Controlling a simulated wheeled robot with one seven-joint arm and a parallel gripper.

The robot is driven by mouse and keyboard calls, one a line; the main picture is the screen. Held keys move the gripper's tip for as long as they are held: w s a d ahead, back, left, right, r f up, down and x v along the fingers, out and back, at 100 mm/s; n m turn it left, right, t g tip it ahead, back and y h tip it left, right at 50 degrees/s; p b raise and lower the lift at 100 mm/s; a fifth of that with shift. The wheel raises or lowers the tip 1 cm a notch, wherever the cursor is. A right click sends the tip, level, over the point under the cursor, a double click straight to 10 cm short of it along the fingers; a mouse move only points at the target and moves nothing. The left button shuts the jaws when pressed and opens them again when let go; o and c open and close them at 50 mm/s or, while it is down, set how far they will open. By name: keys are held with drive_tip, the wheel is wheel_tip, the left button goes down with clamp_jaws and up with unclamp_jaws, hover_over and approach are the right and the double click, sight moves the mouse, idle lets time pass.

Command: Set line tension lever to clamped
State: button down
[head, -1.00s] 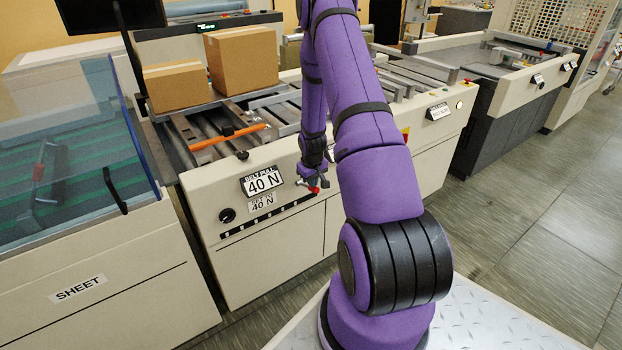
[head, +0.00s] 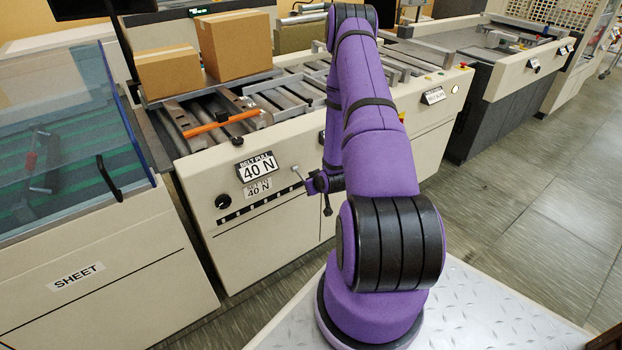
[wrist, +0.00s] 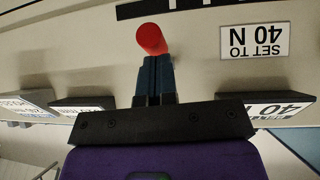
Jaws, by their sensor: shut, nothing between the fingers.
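A red round knob (wrist: 151,39), seemingly the end of the tension lever, shows in the wrist view at the tips of my gripper (wrist: 155,62). The fingers are together with nothing between them; I cannot tell whether they touch the knob. In the head view my gripper (head: 313,185) is small, in front of the cream machine panel (head: 285,217), right of the labels. The red knob is not visible there. A thin grey rod end (head: 297,169) shows just above the gripper; I cannot tell what it belongs to. The lever's shaft and position marks cannot be made out.
A "40 N" display (head: 258,168) sits above a "SET TO 40 N" label (head: 258,187), with a black dial (head: 223,202) to the left. Cardboard boxes (head: 235,45) stand on the conveyor. A glass-covered sheet machine (head: 75,278) is at left. Open floor (head: 530,190) lies right.

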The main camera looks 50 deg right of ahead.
drive_tip(key=shift+t, duration=0.4)
drive_tip(key=shift+w+f, duration=0.15)
drive_tip(key=shift+f, duration=2.1)
